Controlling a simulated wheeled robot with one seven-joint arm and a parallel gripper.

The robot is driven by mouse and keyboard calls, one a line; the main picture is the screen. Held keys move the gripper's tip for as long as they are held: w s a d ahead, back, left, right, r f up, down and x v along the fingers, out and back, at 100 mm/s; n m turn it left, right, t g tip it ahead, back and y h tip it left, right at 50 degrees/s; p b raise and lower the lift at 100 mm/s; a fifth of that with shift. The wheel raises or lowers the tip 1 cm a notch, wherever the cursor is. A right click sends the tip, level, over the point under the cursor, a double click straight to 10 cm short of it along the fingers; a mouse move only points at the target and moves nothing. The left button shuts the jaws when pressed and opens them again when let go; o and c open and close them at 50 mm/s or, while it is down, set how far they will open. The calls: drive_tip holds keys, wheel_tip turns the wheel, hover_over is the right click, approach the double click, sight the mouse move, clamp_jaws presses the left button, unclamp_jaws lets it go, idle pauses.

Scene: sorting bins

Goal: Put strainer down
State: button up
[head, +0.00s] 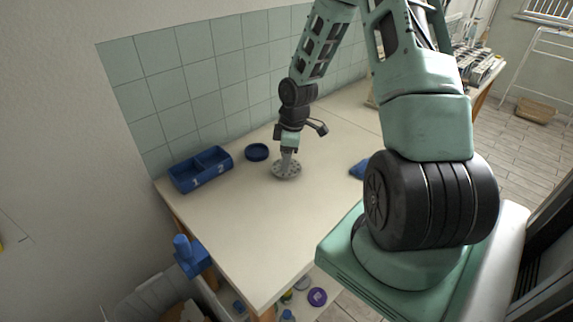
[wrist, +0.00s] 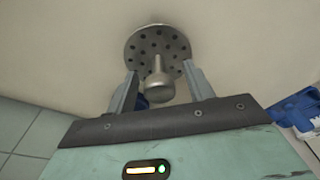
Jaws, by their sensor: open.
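The strainer is a grey metal disc with several holes and a short knobbed handle. In the head view the strainer (head: 287,171) rests on the cream counter (head: 240,225), with its handle pointing up. In the wrist view the strainer (wrist: 174,42) shows its holed disc, and its knob is between my fingers. My gripper (head: 288,155) is right above the strainer. In the wrist view my gripper (wrist: 158,86) has its two fingers spread, with gaps on both sides of the knob. It is open and holds nothing.
A blue two-compartment bin (head: 201,169) stands by the tiled wall at the left. A round dark blue dish (head: 257,152) lies between it and my gripper. A blue object (head: 359,170) lies to the right, partly hidden by my arm. The counter's front is clear.

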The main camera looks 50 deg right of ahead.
drive_tip(key=shift+f, duration=0.2)
drive_tip(key=c, duration=1.1)
drive_tip(key=shift+r, duration=0.15)
